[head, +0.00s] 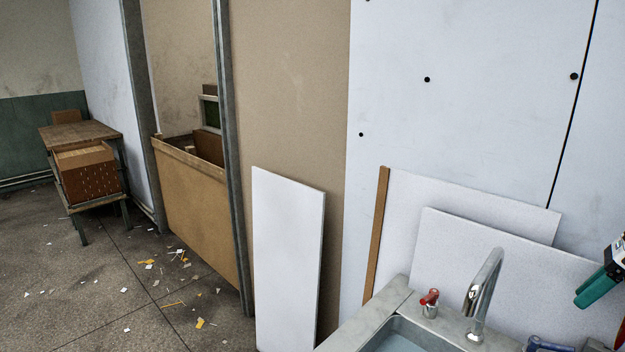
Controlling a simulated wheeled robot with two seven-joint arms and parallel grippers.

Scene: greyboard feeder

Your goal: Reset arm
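My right gripper (592,287) shows only in part at the right edge of the head view. I see a teal part and a white and black part there, and the rest is cut off by the frame. It is in the air to the right of the tap, and nothing is visibly held. I cannot tell whether it is open or shut. My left gripper is not in view.
A sink (405,337) with a curved metal tap (484,288) and a red knob (430,298) stands at the bottom right. White boards (288,255) lean on the wall. A wooden table (80,133) stands far left. Scraps litter the floor.

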